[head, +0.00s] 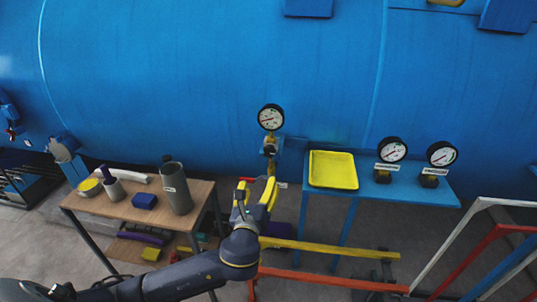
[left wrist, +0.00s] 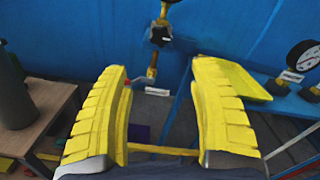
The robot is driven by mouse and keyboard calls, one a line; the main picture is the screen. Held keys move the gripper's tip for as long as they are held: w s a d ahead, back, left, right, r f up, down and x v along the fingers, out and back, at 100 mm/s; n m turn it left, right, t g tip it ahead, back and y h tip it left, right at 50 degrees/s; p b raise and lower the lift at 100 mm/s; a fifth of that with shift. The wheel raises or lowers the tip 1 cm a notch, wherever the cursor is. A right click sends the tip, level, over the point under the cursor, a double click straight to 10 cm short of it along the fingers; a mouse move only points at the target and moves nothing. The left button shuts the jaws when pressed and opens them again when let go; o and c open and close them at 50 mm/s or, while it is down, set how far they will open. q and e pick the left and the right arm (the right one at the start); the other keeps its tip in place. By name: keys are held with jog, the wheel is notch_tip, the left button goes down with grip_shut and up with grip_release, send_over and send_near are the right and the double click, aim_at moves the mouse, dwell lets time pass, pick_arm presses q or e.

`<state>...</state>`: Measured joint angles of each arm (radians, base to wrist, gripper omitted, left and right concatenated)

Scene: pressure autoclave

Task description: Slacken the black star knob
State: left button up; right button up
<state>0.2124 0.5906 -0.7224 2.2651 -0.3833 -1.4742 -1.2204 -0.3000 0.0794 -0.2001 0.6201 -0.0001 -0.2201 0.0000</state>
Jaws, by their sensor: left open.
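The black star knob (head: 270,148) sits on a brass fitting below a round gauge (head: 271,117), in front of the blue vessel. In the left wrist view the knob (left wrist: 160,37) shows beyond and above the gap between my fingers. My left gripper (head: 256,190), with yellow fingers, is open and empty. It is below and in front of the knob, apart from it. The left wrist view shows the open fingers (left wrist: 160,78) with the pipe of the fitting between them in the picture. My right gripper is in no view.
A yellow tray (head: 333,184) and two labelled gauges (head: 392,150) stand on a blue table at right. A wooden table (head: 128,209) at left holds a grey cylinder (head: 176,188) and a blue block (head: 145,201). Yellow and red rails (head: 330,248) run low.

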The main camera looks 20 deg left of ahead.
aim_at(268, 153)
pick_arm(q)
jog(key=x, duration=1.7)
jog(key=shift+w+f, duration=0.1)
jog(key=shift+w, duration=0.05)
jog(key=c, duration=1.3)
